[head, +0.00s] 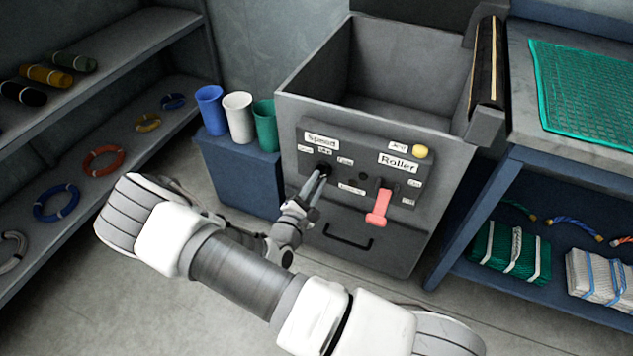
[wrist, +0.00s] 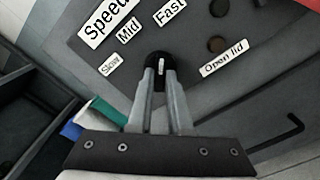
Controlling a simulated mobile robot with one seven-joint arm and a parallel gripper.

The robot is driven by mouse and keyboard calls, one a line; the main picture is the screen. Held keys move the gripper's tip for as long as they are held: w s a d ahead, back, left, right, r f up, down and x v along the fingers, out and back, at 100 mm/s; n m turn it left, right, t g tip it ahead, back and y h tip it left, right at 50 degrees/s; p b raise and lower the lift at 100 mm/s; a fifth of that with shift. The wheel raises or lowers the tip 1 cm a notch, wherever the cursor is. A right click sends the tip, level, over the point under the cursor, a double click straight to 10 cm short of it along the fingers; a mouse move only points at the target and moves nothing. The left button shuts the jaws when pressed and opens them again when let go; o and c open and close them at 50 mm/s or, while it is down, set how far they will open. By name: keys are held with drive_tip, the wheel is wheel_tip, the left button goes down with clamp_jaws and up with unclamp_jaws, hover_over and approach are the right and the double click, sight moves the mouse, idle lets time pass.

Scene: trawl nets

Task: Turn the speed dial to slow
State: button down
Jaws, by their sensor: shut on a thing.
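The black speed dial (head: 323,168) is on the grey front panel (head: 350,150) of the machine, under the "Speed" label (head: 321,141). In the wrist view the dial (wrist: 157,58) sits below the "Slow" (wrist: 110,64), "Mid" (wrist: 128,30) and "Fast" (wrist: 170,12) labels. My gripper (head: 319,178) reaches the panel from the front, and its two fingers (wrist: 160,75) are closed on the dial. A pale mark shows between the fingertips. The fingers hide part of the dial, so I cannot tell which label it points to.
A red lever (head: 378,207) and a yellow button (head: 421,151) are to the right on the panel. A drawer handle (head: 348,240) is below. Blue, white and green cups (head: 238,116) stand on a blue cabinet (head: 240,175) to the left. A shelf (head: 100,60) stands further left.

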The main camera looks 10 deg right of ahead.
drive_tip(key=shift+r+n+p, duration=0.15)
drive_tip(key=shift+n+p, duration=4.65)
drive_tip(key=shift+n, duration=4.1)
drive_tip(key=c, duration=0.8)
unclamp_jaws()
drive_tip(key=shift+c, duration=0.2)
drive_tip(key=shift+s+a, duration=0.1)
